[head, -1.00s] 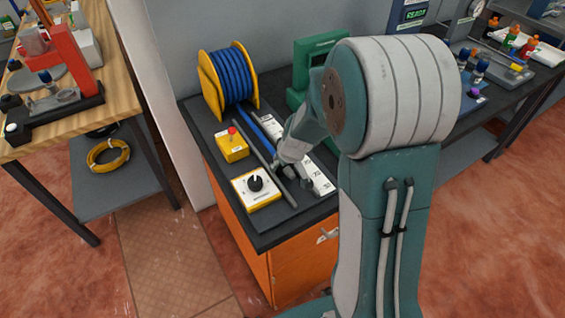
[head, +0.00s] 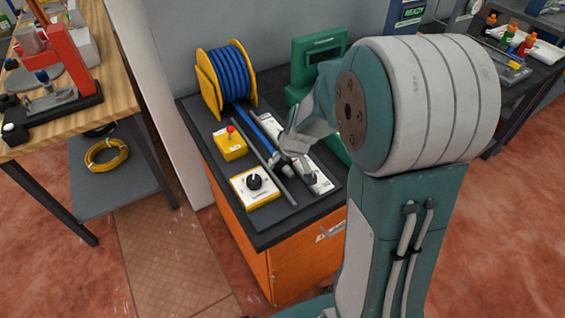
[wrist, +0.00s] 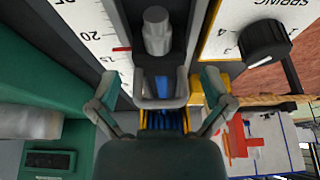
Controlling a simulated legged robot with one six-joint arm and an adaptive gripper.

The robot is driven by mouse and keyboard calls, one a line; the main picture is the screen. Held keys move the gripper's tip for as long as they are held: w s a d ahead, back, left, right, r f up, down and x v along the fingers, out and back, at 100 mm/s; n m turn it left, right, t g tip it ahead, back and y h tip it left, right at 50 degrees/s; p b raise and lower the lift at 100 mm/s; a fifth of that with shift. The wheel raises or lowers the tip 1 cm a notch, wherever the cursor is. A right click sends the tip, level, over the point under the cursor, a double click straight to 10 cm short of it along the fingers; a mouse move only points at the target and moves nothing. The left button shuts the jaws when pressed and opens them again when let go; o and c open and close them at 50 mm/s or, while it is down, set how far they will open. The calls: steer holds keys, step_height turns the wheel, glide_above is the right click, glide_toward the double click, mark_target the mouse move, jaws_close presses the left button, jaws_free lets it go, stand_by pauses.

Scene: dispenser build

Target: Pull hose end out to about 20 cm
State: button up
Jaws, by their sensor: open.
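The blue hose (head: 258,126) runs from the yellow-flanged reel (head: 228,80) along a channel beside a white ruler strip (head: 318,182). The grey hose end (wrist: 157,32) shows in the wrist view, with blue hose (wrist: 162,86) behind it. The ruler (wrist: 88,30) lies left of it there, with a red mark near 20 beside the hose end's lower part. My gripper (head: 287,166) is over the channel in the head view. In the wrist view my gripper (wrist: 160,88) is open, its fingers wide apart on either side of the hose line. Its exact height above the hose is unclear.
A yellow box with a red button (head: 231,144) and a white panel with a black knob (head: 255,184) stand left of the channel. A green machine (head: 317,55) stands behind my arm. A wooden bench (head: 105,60) is at the left.

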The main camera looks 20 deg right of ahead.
steer(key=s+a+r+m, duration=0.1)
steer(key=s+a+r, duration=0.1)
steer(key=s+r, duration=0.7)
steer(key=s+a+r+m+t, duration=0.1)
steer(key=s+a+r, duration=0.1)
steer(key=s+r, duration=0.6)
steer(key=s, duration=0.4)
steer(key=shift+s+a+r+h, duration=0.2)
steer(key=shift+s+r+h, duration=0.15)
steer(key=shift+h, duration=0.05)
stand_by(1.8)
